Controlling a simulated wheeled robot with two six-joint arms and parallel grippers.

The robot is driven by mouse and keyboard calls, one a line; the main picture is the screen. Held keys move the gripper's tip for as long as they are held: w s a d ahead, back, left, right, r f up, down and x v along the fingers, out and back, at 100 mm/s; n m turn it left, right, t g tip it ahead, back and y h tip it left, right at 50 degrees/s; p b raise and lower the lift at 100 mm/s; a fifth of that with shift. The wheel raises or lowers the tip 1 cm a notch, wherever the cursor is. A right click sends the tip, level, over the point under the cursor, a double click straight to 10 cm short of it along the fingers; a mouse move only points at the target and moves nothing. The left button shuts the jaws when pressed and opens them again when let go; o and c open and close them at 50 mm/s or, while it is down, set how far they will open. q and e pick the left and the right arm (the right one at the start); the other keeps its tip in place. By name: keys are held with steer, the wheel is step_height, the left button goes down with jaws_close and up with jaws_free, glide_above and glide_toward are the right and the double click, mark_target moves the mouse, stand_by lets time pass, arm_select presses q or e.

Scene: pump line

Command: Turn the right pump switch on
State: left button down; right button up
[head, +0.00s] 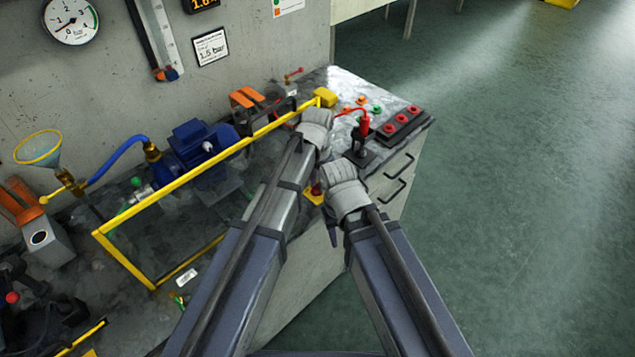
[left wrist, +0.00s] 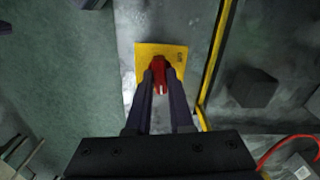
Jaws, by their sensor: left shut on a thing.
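A red switch knob (left wrist: 158,70) stands on a yellow plate (left wrist: 170,50) with small dark lettering, which I cannot read. My left gripper (left wrist: 160,82) is shut on the red knob, with one dark finger on each side. In the head view the yellow plate (head: 313,197) and red knob (head: 316,188) show in the gap between my two arms, at the bench's front edge. My left wrist is above and behind them.
A yellow frame (head: 180,182) runs along the bench left of my left arm. A blue pump motor (head: 197,145) stands behind it. A red-button box (head: 402,122) sits at the right edge.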

arm_select(q)
steer(key=shift+m, duration=0.9)
steer(key=c, duration=0.8)
jaws_free()
steer(key=shift+r, duration=0.1)
step_height(320, 180, up, 8)
steer(key=p, duration=0.8)
steer(key=shift+f, duration=0.25)
